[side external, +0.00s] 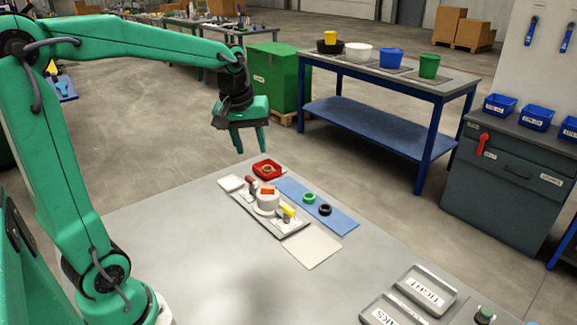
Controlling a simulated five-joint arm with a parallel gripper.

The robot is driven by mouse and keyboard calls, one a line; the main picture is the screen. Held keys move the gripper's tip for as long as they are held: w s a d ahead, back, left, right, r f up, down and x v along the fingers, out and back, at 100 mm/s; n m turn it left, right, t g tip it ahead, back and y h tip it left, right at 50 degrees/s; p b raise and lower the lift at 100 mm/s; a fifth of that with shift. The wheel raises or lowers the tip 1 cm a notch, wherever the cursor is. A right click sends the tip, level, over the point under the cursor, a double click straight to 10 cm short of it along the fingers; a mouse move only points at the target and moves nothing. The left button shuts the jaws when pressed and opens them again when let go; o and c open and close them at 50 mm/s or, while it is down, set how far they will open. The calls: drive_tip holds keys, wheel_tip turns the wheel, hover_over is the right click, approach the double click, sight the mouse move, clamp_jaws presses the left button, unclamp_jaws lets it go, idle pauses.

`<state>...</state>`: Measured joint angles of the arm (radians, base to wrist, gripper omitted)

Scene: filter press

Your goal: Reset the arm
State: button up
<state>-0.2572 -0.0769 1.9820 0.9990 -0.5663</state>
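A yellow piece (289,210) lies beside the white part. A red dish (266,169) with a ring-like thing in it stands behind.
A blue mat (337,222) bears a green ring (309,197) and a black ring (325,209). A pale sheet (312,249) lies in front. Labelled trays (425,289) sit at the right front. The table's left and middle front are clear.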

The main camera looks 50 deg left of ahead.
drive_tip(key=s+d+m+t, duration=0.2)
drive_tip(key=s+d+m, duration=0.7)
drive_tip(key=s, duration=0.5)
drive_tip(key=shift+s+d+f+t+h, duration=0.15)
drive_tip(key=shift+s+d+t+h, duration=0.05)
drive_tip(key=shift+d+t+h, duration=0.2)
idle(0.5)
